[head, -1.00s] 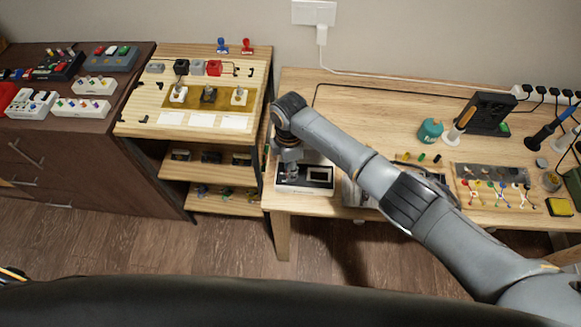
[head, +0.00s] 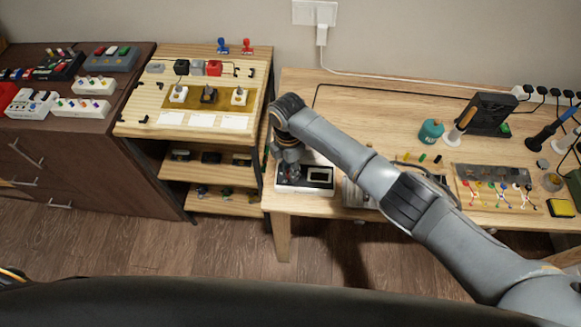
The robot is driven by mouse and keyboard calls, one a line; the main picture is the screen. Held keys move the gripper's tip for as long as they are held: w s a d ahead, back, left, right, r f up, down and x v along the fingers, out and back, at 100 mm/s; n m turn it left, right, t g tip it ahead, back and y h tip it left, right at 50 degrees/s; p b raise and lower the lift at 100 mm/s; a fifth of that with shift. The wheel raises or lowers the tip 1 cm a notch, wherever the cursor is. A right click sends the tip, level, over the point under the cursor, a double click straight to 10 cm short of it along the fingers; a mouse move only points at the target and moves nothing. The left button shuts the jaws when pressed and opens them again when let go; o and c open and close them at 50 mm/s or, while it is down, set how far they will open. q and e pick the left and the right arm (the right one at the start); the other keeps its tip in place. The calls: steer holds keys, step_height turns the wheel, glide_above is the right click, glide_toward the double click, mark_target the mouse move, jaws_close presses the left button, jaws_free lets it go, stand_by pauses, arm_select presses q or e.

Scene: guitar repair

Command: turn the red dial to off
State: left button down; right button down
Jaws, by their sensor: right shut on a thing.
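A white and black device (head: 320,177) with a dark display sits at the left front of the wooden workbench. My right gripper (head: 290,176) points down onto the left part of this device. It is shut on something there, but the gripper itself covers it. No red dial shows on the device from here; that part is hidden behind my gripper. My left gripper is not in view.
The workbench (head: 375,115) holds a teal container (head: 431,131), a black fan-like unit (head: 486,113) and a tool mat (head: 495,178) to the right. A wooden shelf unit (head: 140,128) stands left of it, with several small parts on top.

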steer(key=c, duration=1.1)
jaws_free()
steer(key=shift+o, duration=0.2)
steer(key=shift+r, duration=0.15)
step_height(320, 180, up, 12)
steer(key=shift+w+a, duration=0.25)
steer(key=shift+w, duration=0.1)
steer(key=shift+f, duration=0.2)
